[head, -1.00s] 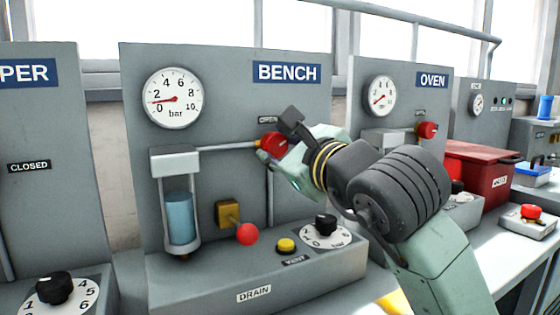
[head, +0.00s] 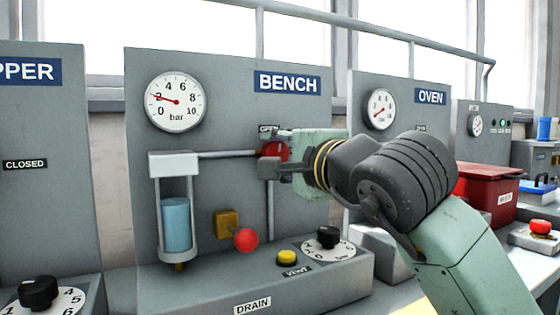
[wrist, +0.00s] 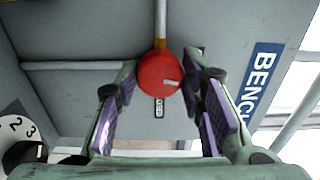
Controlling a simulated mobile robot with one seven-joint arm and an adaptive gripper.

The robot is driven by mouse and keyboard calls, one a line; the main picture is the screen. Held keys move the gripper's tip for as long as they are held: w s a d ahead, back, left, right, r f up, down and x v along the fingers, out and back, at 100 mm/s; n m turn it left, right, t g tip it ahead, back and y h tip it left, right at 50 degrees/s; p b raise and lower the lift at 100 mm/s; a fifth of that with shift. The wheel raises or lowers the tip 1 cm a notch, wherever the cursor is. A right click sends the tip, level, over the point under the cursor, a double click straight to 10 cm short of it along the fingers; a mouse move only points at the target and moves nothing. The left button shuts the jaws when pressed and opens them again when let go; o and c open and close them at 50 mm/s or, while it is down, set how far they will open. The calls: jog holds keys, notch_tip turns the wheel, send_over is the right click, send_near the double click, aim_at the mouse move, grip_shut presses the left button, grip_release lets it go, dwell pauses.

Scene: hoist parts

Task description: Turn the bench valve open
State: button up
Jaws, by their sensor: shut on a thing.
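The bench valve is a red round knob (head: 275,149) on the grey BENCH panel, at the end of a thin horizontal pipe. My gripper (head: 273,154) reaches it from the right and covers part of it. In the wrist view the red knob (wrist: 159,73) sits between the two purple-padded fingers of my gripper (wrist: 162,85), which are shut on it. A small label (wrist: 159,107) shows beside the knob, probably reading OPEN. The bar gauge (head: 175,101) on the panel has its needle near 2.
Below are a red ball-ended lever (head: 246,240), a yellow VENT button (head: 287,257) and a black dial knob (head: 328,238). A glass cylinder (head: 176,224) stands left. The OVEN panel (head: 431,122) and a red box (head: 487,190) are to the right.

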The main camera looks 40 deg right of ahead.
jog(key=shift+n, duration=1.1)
jog(key=o, duration=1.1)
jog(key=shift+o, duration=0.2)
jog(key=shift+s, duration=0.15)
jog(key=v, duration=0.7)
jog(key=shift+s, duration=0.1)
jog(key=shift+o, duration=1.3)
